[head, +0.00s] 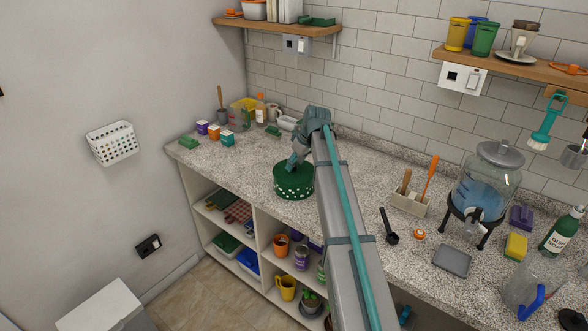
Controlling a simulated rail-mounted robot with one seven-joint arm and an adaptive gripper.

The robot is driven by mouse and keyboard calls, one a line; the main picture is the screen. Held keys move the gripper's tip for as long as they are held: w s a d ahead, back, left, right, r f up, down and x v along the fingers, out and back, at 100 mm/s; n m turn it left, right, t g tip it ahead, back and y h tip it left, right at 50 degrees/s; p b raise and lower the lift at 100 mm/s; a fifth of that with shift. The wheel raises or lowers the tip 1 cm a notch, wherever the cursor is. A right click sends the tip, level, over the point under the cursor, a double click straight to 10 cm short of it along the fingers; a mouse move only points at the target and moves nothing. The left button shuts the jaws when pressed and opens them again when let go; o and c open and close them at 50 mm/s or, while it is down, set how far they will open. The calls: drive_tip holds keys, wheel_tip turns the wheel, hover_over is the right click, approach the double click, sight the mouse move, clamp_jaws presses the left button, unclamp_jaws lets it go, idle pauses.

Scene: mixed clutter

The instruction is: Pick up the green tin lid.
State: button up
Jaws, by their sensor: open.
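A round green tin with white dots (294,193) stands on the speckled counter near the middle of the view. Its darker green lid (284,173) appears to be on top. My gripper (292,165) is over the lid, pointing down, with its jaws open. The fingertips are small here and partly blend with the lid, so I cannot tell whether they touch it. My arm comes from the bottom of the view and hides the counter just right of the tin.
A black scoop (390,235), a utensil holder (408,203) and a glass water dispenser (484,185) stand to the right. The counter in front of the boxes is clear.

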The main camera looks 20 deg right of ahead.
drive_tip(key=shift+w+f, duration=0.2)
drive_tip(key=shift+f, duration=0.3)
clamp_jaws()
drive_tip(key=shift+r, duration=0.15)
